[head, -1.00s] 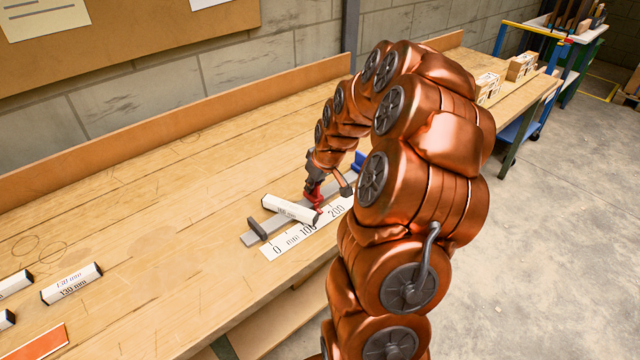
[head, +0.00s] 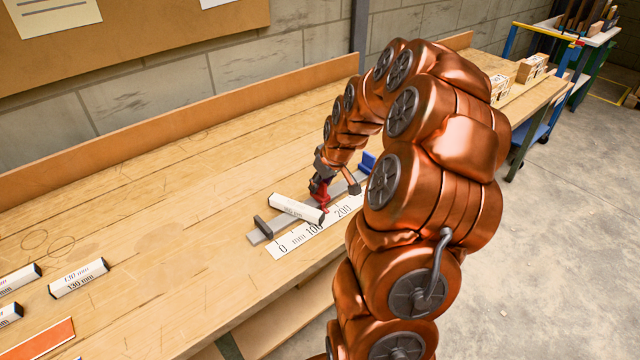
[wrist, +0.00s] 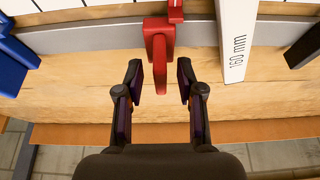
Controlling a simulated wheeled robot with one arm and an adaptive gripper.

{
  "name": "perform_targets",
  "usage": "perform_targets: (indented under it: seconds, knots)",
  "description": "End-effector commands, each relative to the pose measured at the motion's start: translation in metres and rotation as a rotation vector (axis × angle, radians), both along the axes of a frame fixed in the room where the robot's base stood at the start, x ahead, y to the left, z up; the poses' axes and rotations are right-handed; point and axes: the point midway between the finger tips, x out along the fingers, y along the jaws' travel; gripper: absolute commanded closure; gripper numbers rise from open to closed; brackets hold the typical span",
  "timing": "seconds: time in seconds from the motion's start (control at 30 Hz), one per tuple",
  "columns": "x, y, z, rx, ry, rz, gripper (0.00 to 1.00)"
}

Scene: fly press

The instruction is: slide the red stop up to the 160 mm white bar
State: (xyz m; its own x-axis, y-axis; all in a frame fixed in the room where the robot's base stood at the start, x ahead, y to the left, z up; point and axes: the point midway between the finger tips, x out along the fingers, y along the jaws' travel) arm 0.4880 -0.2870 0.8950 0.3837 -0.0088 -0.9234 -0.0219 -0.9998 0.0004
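The red stop (wrist: 159,45) sits on the grey rail (wrist: 95,36), and its lower arm hangs between my fingers in the wrist view. My gripper (wrist: 159,70) is open around that arm, with slim gaps showing on both sides. The white bar marked 160 mm (wrist: 237,42) lies crosswise over the rail, right of the stop, with a clear gap between them. In the head view the bar (head: 296,208) lies by the red stop (head: 320,194), which my gripper (head: 321,178) partly hides.
A dark end piece (head: 263,228) closes the rail's near end; a blue block (head: 368,160) is at its other end. The white mm scale (head: 300,240) runs along the rail. Several other bars, including a 130 mm one (head: 79,278), lie at the left. The table between is clear.

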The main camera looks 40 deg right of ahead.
Motion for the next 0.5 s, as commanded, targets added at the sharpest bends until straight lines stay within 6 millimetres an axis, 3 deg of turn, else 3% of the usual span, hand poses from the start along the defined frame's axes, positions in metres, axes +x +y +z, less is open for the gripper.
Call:
perform_targets:
  seconds: [0.5]
  knots:
    - [-0.031,0.000,0.077,-0.004,-0.004,-0.002,0.62]
